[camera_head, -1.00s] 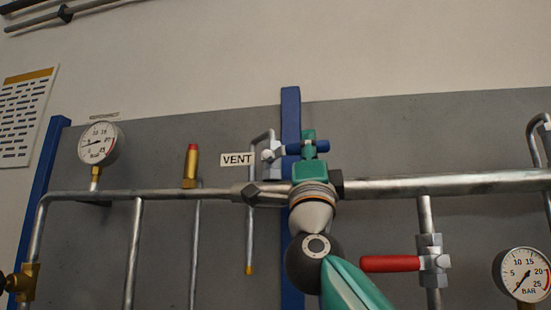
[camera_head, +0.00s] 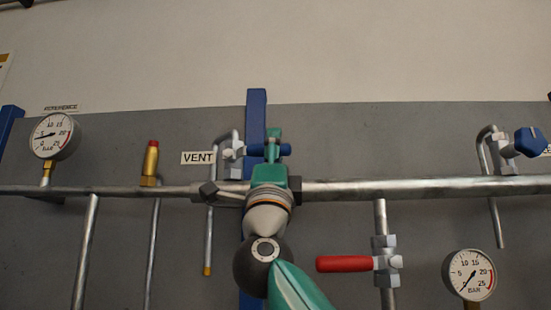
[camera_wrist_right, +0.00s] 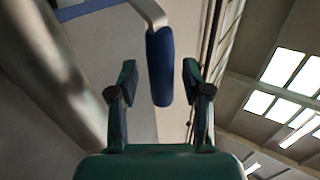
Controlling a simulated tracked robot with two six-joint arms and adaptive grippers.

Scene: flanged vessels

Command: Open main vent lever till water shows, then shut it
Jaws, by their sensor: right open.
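The vent lever has a blue handle (camera_head: 285,150) that lies level, pointing right from a grey valve (camera_head: 232,150) beside the VENT label (camera_head: 198,158). My right gripper (camera_head: 273,143) is at the handle in the head view and hides part of it. In the right wrist view the blue handle (camera_wrist_right: 160,68) stands between the two open fingers (camera_wrist_right: 158,85), with a gap on both sides. The vent's thin outlet pipe (camera_head: 209,225) hangs down to an orange tip (camera_head: 207,271); I see no water there. My left gripper is not in view.
A steel pipe (camera_head: 400,188) runs across behind my right arm. A red lever (camera_head: 345,264) sits lower right, and a blue-handled valve (camera_head: 528,142) far right. Gauges hang at left (camera_head: 54,136) and lower right (camera_head: 469,275). A brass fitting with a red cap (camera_head: 151,160) stands left of the label.

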